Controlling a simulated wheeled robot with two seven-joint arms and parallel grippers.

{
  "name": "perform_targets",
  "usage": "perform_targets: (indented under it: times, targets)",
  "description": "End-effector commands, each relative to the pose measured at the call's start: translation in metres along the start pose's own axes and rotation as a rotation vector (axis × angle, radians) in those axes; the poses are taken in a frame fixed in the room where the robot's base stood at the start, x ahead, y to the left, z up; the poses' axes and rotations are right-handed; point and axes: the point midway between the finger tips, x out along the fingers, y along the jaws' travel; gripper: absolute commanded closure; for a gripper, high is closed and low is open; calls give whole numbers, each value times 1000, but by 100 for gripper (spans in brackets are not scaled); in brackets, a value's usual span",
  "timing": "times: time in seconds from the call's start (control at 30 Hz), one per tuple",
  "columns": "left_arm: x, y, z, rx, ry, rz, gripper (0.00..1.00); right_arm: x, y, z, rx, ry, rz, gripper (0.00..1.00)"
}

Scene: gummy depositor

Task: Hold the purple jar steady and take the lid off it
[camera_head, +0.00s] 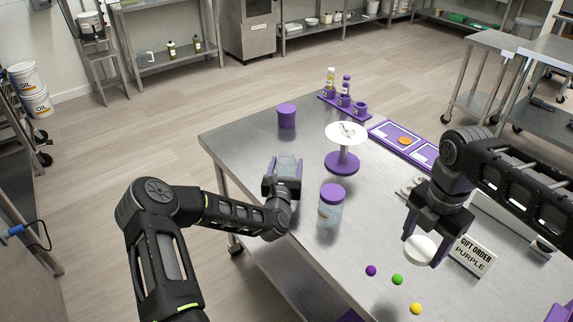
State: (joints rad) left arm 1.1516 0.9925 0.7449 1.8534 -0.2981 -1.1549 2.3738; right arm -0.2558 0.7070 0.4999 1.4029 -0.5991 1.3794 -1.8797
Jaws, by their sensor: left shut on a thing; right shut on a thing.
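A clear jar (329,214) with a purple lid (333,193) on it stands upright on the steel table, right of my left gripper and apart from it. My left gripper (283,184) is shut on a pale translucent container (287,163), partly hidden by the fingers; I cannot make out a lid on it. My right gripper (423,238) is shut on a white round disc, like a lid (421,250), held tilted at the right side of the table, well apart from both containers.
A white-topped purple stand (343,164), a purple cup (287,116) and a purple rack (345,109) are farther back. A "GIFT ORDER PURPLE" sign (472,256) stands beside my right gripper. Purple (371,270), green (397,279) and yellow (416,309) balls lie in front. The front left tabletop is clear.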

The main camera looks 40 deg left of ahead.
Motion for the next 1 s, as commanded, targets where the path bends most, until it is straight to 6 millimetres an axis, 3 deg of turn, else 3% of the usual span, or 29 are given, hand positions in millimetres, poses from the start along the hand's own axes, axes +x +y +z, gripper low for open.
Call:
perform_targets:
  times: [0.33,0.37,0.4,0.6,1.0]
  targets:
    - [0,0,-4,0,-1,0,100,6,0,0,0,0,0,87]
    - [0,0,-2,0,0,0,33,4,0,0,0,0,0,87]
    - [0,0,-2,0,0,0,30,4,0,0,0,0,0,87]
    - [0,0,-2,0,0,0,14,4,0,0,0,0,0,87]
    - [-2,0,1,0,0,0,14,0,0,0,0,0,0,87]
